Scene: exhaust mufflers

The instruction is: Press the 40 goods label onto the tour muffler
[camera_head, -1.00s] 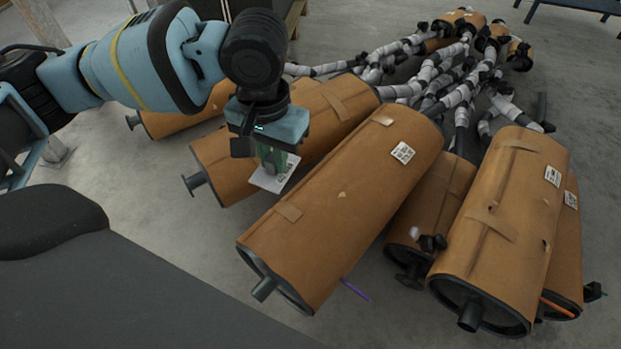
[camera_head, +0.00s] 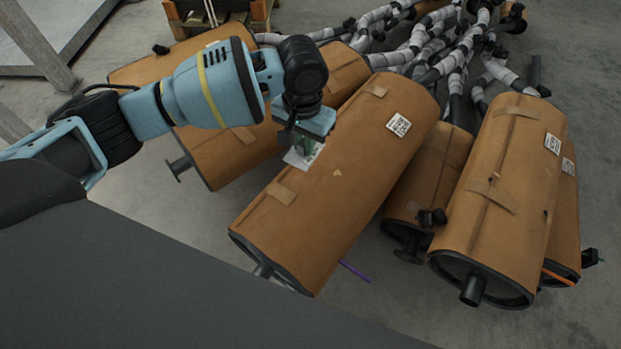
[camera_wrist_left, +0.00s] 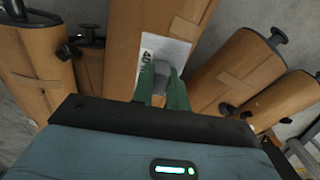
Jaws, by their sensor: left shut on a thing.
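My left gripper (camera_head: 304,146) is shut on a white label (camera_head: 300,158) above the upper left side of the large middle muffler (camera_head: 340,195). In the left wrist view, the green fingers (camera_wrist_left: 162,85) grip a grey piece at the label (camera_wrist_left: 165,52), which bears a black "40". The brown-wrapped muffler (camera_wrist_left: 130,30) is right behind the label; I cannot tell whether they touch. The middle muffler has another white printed label (camera_head: 399,125) near its upper right end. No marking shows which muffler is the tour one. My right gripper is not in view.
Another wrapped muffler (camera_head: 225,150) lies to the left, partly behind my arm. A smaller muffler (camera_head: 432,175) and a large labelled one (camera_head: 505,190) lie to the right. Grey-wrapped pipes (camera_head: 440,65) tangle behind. A wooden pallet (camera_head: 262,15) stands at the back.

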